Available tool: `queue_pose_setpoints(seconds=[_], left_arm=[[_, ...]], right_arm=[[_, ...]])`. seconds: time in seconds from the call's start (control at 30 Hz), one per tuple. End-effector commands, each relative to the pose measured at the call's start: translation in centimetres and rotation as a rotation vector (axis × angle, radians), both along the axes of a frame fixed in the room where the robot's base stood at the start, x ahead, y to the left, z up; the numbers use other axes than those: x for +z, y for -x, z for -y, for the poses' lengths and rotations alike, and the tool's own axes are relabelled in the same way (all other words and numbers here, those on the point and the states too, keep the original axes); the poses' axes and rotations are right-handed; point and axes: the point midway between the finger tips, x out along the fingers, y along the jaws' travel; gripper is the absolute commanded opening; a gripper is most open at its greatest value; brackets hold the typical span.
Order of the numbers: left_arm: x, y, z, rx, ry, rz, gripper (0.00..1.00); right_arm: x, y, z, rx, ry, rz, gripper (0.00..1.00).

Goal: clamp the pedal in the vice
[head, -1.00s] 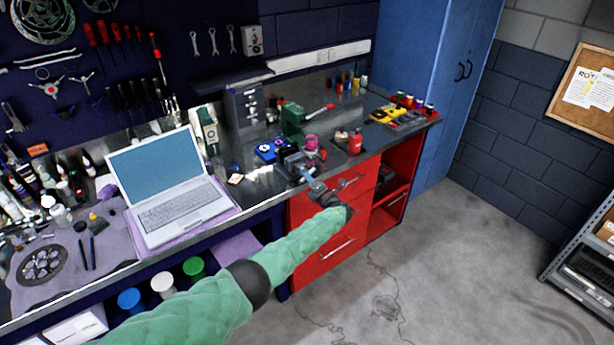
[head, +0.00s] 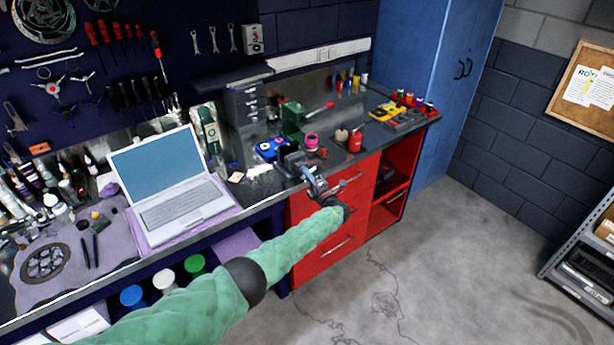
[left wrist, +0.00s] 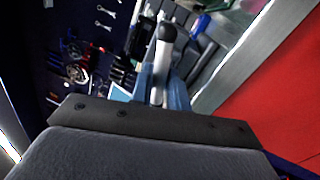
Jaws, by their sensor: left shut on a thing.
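The grey vice (head: 291,160) stands at the front edge of the bench, above the red drawers. My left gripper (head: 316,182) is at the front of the vice. In the left wrist view its blue fingers (left wrist: 164,82) are shut on the vice handle (left wrist: 166,35), a pale bar with a rounded black end. Grey parts that look like the vice lie just beyond the fingers, to the right. I cannot make out the pedal clearly in either view; the vice jaws are small and partly hidden. My right gripper is not in view.
An open laptop (head: 178,190) sits left of the vice. A blue box (head: 269,149), a pink roll (head: 311,141) and a red bottle (head: 355,142) stand near it. Red drawers (head: 335,215) lie below the bench edge.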

Motion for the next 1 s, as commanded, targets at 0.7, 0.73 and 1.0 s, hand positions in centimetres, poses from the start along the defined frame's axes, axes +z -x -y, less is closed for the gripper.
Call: queue_pose_setpoints(seconds=[0.7, 0.73, 1.0], left_arm=[[-0.13, 0.16, 0.36, -0.005, -0.042, -0.033, 0.00], [-0.13, 0.16, 0.36, -0.005, -0.042, -0.033, 0.00], [-0.12, 0.16, 0.37, -0.006, -0.045, -0.036, 0.00]], right_arm=[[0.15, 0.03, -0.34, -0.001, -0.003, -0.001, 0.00], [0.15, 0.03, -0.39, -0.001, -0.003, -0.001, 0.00], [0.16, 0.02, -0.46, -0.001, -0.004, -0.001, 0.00]])
